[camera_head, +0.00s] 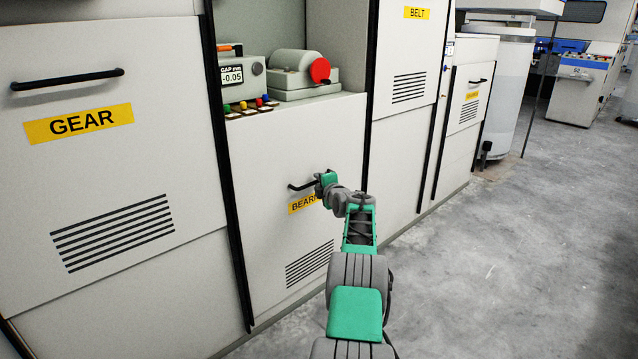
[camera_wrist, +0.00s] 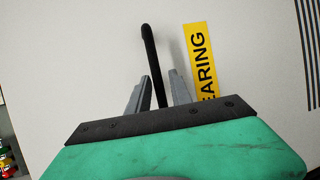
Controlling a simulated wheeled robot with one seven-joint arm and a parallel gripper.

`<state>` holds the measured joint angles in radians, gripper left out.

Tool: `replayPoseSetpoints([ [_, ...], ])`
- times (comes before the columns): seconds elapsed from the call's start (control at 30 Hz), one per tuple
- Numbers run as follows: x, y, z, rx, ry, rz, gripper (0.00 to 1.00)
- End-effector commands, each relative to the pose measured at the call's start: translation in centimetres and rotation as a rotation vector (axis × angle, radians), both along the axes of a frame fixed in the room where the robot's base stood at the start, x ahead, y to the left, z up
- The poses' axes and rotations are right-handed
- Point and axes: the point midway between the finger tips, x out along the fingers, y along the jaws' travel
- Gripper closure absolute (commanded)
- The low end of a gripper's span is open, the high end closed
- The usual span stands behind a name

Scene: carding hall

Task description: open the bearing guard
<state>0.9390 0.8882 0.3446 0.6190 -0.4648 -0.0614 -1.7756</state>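The bearing guard (camera_head: 270,150) is a white panel below the control ledge, flush with its frame as far as I can see. It has a black bar handle (camera_head: 298,187), a yellow label (camera_head: 300,204) reading "BEAR…" and dark vent slots. My gripper (camera_head: 322,183) is at the right part of the handle and hides the label's end. In the wrist view the handle (camera_wrist: 150,55) runs between the two grey fingers of my gripper (camera_wrist: 158,88), with a gap visible on either side. The fingers are open around it. The label (camera_wrist: 200,60) lies to the right.
The gear guard (camera_head: 90,190) with its own handle stands left, and the belt guard (camera_head: 405,120) stands right. Above the bearing guard are a gap display (camera_head: 232,76), coloured buttons and a red-ended cylinder (camera_head: 305,68). The concrete floor (camera_head: 500,240) on the right is clear.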

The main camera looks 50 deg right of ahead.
Motion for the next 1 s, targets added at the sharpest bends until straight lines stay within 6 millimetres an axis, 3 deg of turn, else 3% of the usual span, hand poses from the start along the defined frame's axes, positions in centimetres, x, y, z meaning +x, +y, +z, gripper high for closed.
replayPoseSetpoints([
  [0.43,0.0,0.8,0.5,-0.001,-0.002,0.010,0.66],
  [0.8,-5.0,3.3,1.6,0.001,-0.001,0.009,0.66],
  [1.0,-6.4,4.0,1.6,-0.001,-0.001,0.010,0.66],
])
